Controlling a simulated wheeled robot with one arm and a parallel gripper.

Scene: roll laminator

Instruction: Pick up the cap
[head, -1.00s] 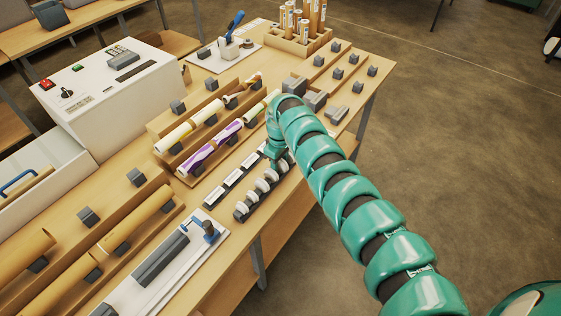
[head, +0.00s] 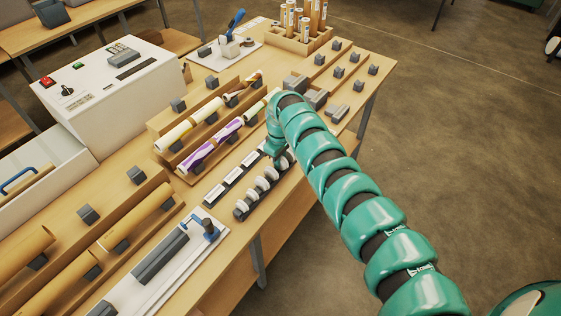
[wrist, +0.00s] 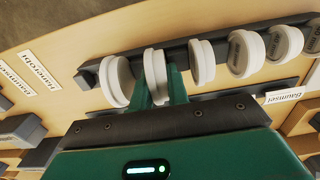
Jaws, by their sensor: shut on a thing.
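Several white round caps stand on edge in a row in a dark rack (head: 240,214), which also shows in the wrist view (wrist: 85,78). My gripper (wrist: 158,85) is shut on one cap (wrist: 154,62), second from the left in the wrist view. A neighbouring cap (wrist: 115,82) is close on its left and another cap (wrist: 202,62) stands on its right. The held cap is still in line with the row; I cannot tell whether it touches the rack. In the head view my gripper (head: 282,160) is at the rack's far end and hides the held cap.
Rolls in a wooden holder (head: 207,152) lie behind the rack. A white board with a blue-handled tool (head: 185,250) is in front, to the left. A white machine (head: 115,95) stands at the back left. The floor to the right is open.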

